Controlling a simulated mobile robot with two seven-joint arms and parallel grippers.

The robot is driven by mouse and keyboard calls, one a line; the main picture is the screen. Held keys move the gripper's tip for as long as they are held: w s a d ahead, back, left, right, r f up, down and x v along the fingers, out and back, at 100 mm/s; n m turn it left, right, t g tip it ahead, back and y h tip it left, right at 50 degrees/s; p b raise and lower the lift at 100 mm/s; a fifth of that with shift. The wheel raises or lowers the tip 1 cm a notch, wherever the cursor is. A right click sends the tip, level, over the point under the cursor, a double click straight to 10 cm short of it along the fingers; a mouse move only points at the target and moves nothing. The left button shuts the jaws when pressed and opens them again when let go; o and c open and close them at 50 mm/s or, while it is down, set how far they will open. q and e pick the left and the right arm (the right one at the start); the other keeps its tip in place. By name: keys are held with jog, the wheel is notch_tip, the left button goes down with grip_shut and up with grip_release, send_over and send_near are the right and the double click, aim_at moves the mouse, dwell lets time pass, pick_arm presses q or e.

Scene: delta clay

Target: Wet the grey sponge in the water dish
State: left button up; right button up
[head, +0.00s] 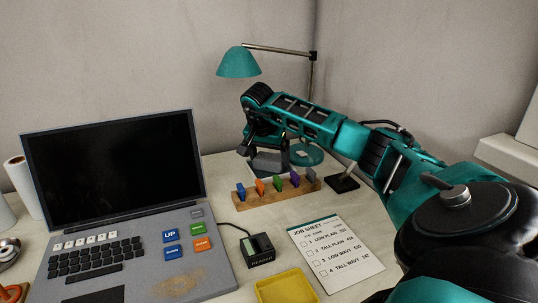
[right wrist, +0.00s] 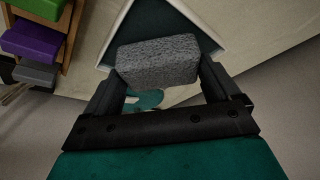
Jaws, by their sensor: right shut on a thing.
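My right gripper (head: 267,150) is shut on the grey sponge (right wrist: 158,60), a speckled block held across between the two fingers in the right wrist view. In the head view the sponge (head: 268,161) shows below the gripper, behind the wooden rack. A pale-rimmed dish with a dark teal inside shows beyond the sponge in the right wrist view; its rim (right wrist: 117,36) is partly cut off. The sponge overlaps the dish in that view, and I cannot tell whether they touch. My left gripper is out of view.
A wooden rack (head: 283,196) with several coloured pieces stands in front of the sponge. A teal lamp (head: 238,63) rises behind. A laptop-like console (head: 112,165), a small black device (head: 258,247), a job sheet (head: 336,253) and a yellow tray (head: 290,275) lie nearer.

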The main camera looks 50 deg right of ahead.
aim_at(269, 158)
jog(key=shift+f+p, duration=0.1)
jog(key=shift+p, duration=0.35)
dwell(1.7)
jog(key=shift+r+p, duration=0.85)
jog(key=shift+p, duration=0.1)
notch_tip(269, 158, up, 6)
jog(key=p, duration=0.6)
jog(key=shift+f, duration=0.2)
jog(key=shift+f, duration=0.1)
